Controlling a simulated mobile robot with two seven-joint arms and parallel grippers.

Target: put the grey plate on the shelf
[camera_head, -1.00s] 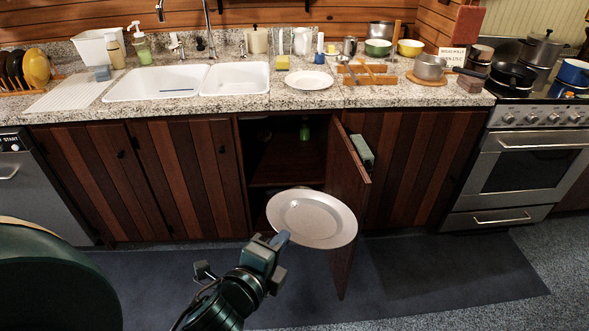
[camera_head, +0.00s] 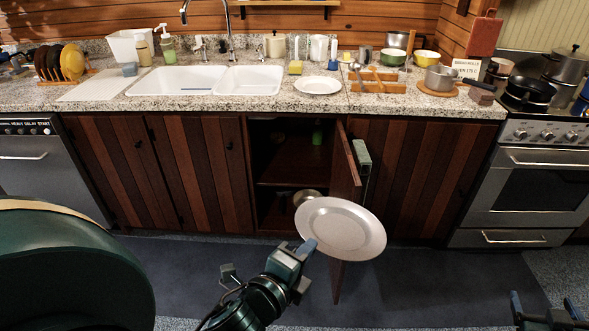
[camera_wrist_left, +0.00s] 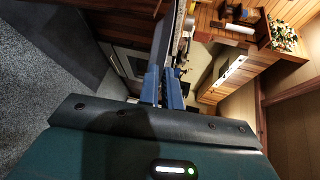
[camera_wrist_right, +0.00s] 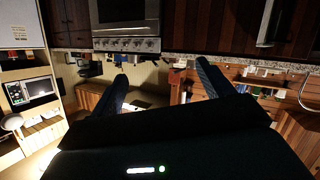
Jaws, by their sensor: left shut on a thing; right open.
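The grey plate (camera_head: 342,228) is a round, shallow disc held out in front of the open cabinet. My left gripper (camera_head: 302,250) is shut on its near-left rim. In the left wrist view the shut fingers (camera_wrist_left: 163,85) grip a thin edge-on strip. The shelf (camera_head: 292,174) is the dark board inside the cabinet, behind and above the plate; the plate is apart from it and overlaps the open door's lower part in the picture. My right gripper (camera_head: 545,318) is partly in view at the bottom right. It is open and empty in the right wrist view (camera_wrist_right: 160,85).
The open cabinet door (camera_head: 346,170) juts out at the opening's right, with a green-grey item on it. A metal bowl (camera_head: 306,197) sits in the lower compartment and a green item (camera_head: 317,137) above. A white plate (camera_head: 318,85) lies on the counter.

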